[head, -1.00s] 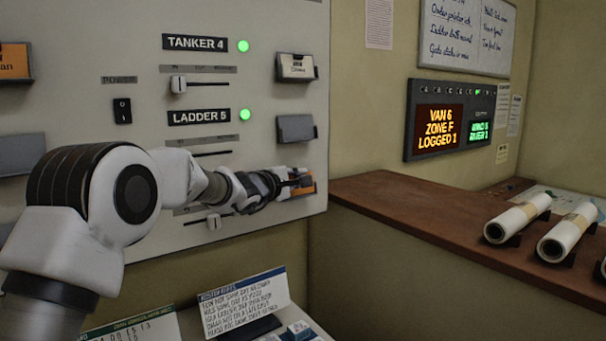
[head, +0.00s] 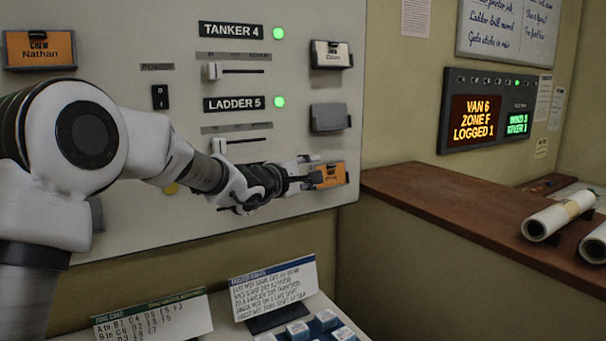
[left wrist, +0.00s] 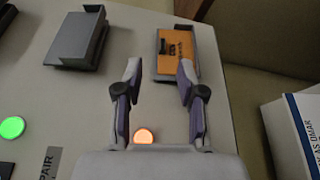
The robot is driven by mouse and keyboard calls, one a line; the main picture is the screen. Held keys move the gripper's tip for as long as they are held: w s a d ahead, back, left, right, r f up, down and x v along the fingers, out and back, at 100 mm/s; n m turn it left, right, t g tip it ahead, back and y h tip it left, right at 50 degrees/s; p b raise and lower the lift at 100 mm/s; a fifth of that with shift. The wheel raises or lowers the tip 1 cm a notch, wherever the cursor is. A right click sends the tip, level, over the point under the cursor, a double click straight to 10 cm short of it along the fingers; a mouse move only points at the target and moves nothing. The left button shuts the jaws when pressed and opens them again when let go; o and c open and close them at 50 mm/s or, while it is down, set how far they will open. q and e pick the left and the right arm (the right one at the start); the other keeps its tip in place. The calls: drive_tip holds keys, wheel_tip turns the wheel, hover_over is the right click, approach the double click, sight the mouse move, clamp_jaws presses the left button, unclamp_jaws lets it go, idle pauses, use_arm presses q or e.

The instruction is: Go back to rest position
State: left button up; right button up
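My left gripper (head: 306,176) is in front of the lower right part of the grey wall panel (head: 135,100), at a card holder (left wrist: 163,74) with an orange card (head: 331,175) in it. In the left wrist view its two fingers (left wrist: 159,70) are wide apart with nothing gripped between them. The orange card sits in the holder just beyond the fingertips. My left arm stretches across the panel from the left and hides part of its lower rows. My right gripper is not in view.
An empty grey holder (head: 329,117) is above the orange card. Slider knobs (head: 214,71) stick out of the panel. Text cards (head: 272,288) and small blocks (head: 298,329) stand below. A brown counter (head: 450,205) with paper rolls (head: 558,214) is at right.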

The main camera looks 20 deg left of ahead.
use_arm(q)
drive_tip(key=v, duration=0.4)
drive_tip(key=shift+s+f, duration=0.1)
drive_tip(key=shift+s, duration=0.05)
